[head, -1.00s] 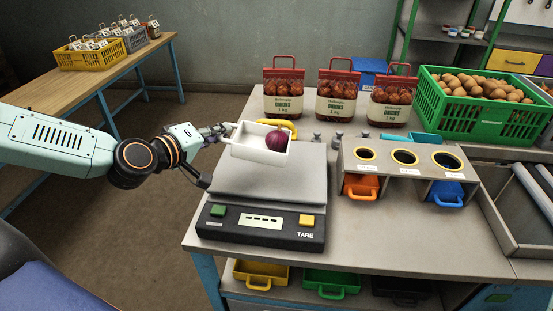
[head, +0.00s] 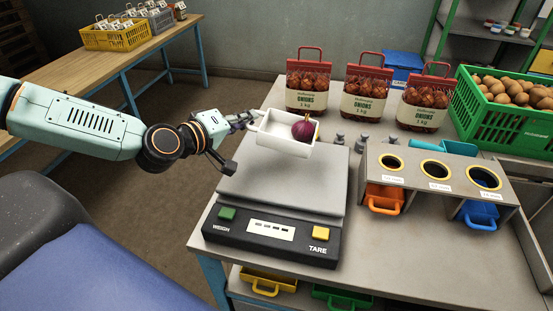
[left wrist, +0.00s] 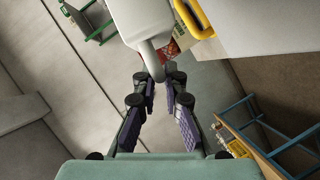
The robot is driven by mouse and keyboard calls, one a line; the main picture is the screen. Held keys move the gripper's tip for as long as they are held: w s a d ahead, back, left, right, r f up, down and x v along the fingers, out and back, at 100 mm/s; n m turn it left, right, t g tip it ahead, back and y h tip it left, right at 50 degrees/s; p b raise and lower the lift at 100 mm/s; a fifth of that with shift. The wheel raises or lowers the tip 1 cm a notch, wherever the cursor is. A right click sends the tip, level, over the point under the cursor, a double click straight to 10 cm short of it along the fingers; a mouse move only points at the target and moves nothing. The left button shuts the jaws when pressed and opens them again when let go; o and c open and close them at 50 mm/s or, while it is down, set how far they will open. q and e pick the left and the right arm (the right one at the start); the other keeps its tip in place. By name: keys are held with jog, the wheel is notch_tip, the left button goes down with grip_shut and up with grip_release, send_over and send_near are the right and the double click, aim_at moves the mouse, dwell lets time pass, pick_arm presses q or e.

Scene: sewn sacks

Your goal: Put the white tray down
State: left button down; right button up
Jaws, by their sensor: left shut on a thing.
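The white tray (head: 280,143) is a small open box with a red onion (head: 304,130) inside. It appears over the rear part of the scale's grey plate (head: 285,190); I cannot tell how large the gap beneath it is. My left gripper (head: 246,119) is shut on the tray's handle at its left side. In the left wrist view, the fingers of my left gripper (left wrist: 160,82) close around the handle of the white tray (left wrist: 140,22). The onion is hidden there. My right gripper is out of view.
Several onion sacks (head: 365,95) stand behind the scale. A grey stand with round holes (head: 435,172) is on the right, with small grey weights (head: 360,143) beside it. A green crate of potatoes (head: 510,115) is at the far right. The table's front middle (head: 400,255) is clear.

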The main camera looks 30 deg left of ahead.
pick_arm(q)
jog(key=b, duration=0.3)
send_over(249, 163)
notch_tip(249, 163, down, 4)
jog(key=shift+f, duration=0.1)
jog(key=shift+s+f, duration=0.2)
jog(key=shift+f, duration=0.1)
jog(key=shift+w+a+f+b, duration=0.15)
jog(key=shift+a+f+b, duration=0.05)
jog(key=shift+f+b, duration=0.25)
jog(key=shift+w+d+f+b, duration=0.1)
jog(key=shift+w+f+b, duration=0.2)
jog(key=shift+f, duration=0.3)
jog(key=shift+s+d+f+b, duration=0.1)
jog(key=shift+s+f+b, duration=0.05)
jog(key=shift+f+b, duration=0.3)
jog(key=shift+s+d+f+b, duration=0.1)
jog(key=shift+f+b, duration=0.25)
jog(key=shift+f, duration=0.2)
jog(key=shift+s+a+f, duration=0.1)
jog(key=shift+f, duration=0.1)
jog(key=shift+a, duration=0.1)
jog(key=c, duration=1.7)
grip_release()
jog(key=shift+w, duration=0.25)
jog(key=shift+s, duration=0.15)
